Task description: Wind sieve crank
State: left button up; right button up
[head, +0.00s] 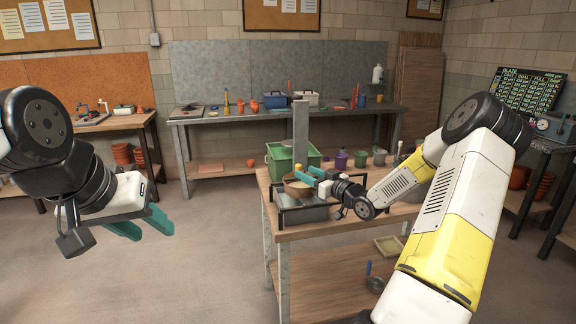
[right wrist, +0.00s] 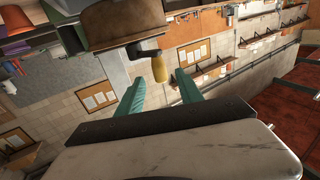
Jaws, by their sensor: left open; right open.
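The sieve (head: 297,188), a round brown drum, sits over a grey basin in a dark frame on the wooden worktable (head: 350,226). In the right wrist view the drum (right wrist: 118,24) is at the top, with a dark crank arm and a yellowish handle (right wrist: 160,68) sticking out from it. My right gripper (head: 308,174) is beside the sieve in the head view. Its open teal fingers (right wrist: 160,84) point at the handle, which shows between and just past the fingertips; contact cannot be told. My left gripper (head: 150,226) is open and empty over the floor at left.
A grey post (head: 300,130) rises behind the sieve, near a green crate (head: 282,160). Several small pots, one of them purple (head: 341,160), stand along the worktable's back. A back bench (head: 225,115) holds tools and bins. The floor at left is clear.

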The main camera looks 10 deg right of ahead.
jog(key=x, duration=0.8)
grip_shut()
